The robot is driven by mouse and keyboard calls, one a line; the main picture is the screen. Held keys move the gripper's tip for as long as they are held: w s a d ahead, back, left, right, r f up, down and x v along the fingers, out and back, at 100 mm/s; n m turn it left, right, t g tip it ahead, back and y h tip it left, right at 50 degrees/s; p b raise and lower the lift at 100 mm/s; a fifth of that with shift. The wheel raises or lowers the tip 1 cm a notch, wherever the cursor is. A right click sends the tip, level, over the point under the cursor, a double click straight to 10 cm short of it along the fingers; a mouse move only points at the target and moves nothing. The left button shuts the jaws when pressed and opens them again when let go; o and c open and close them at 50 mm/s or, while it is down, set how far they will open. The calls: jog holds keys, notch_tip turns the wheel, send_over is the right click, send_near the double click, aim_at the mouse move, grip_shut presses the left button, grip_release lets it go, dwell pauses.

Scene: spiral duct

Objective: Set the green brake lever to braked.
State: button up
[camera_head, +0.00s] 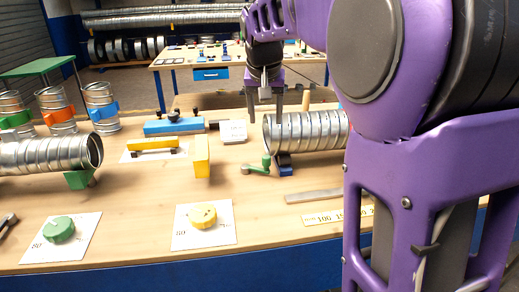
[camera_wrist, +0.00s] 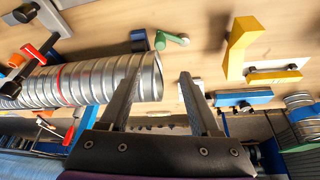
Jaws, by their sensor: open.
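The green lever (camera_head: 257,167) lies low on the wooden table by the open left end of a ribbed metal duct. It also shows in the wrist view as a green lever (camera_wrist: 172,37) with a grey end, beside a dark blue block (camera_wrist: 140,40). I cannot read any braked or free marking on it. My gripper (camera_head: 265,118) is open and empty, fingers pointing down, above and behind the lever near the duct's end. In the wrist view my gripper (camera_wrist: 163,72) has its fingers apart, with the duct (camera_wrist: 90,82) behind the left finger.
A yellow block (camera_head: 201,157) and a yellow-handled piece stand left of the lever. A blue bar (camera_head: 174,126) and a white box (camera_head: 233,131) are behind. Green (camera_head: 59,229) and yellow (camera_head: 203,216) dials sit in front. A grey bar (camera_head: 312,196) lies front right.

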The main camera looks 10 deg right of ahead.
aim_at(266, 156)
jog(key=b+x, duration=0.2)
jog(key=x, duration=1.4)
jog(key=shift+w+f, duration=0.25)
jog(key=shift+f, duration=0.05)
grip_shut()
dwell(0.6)
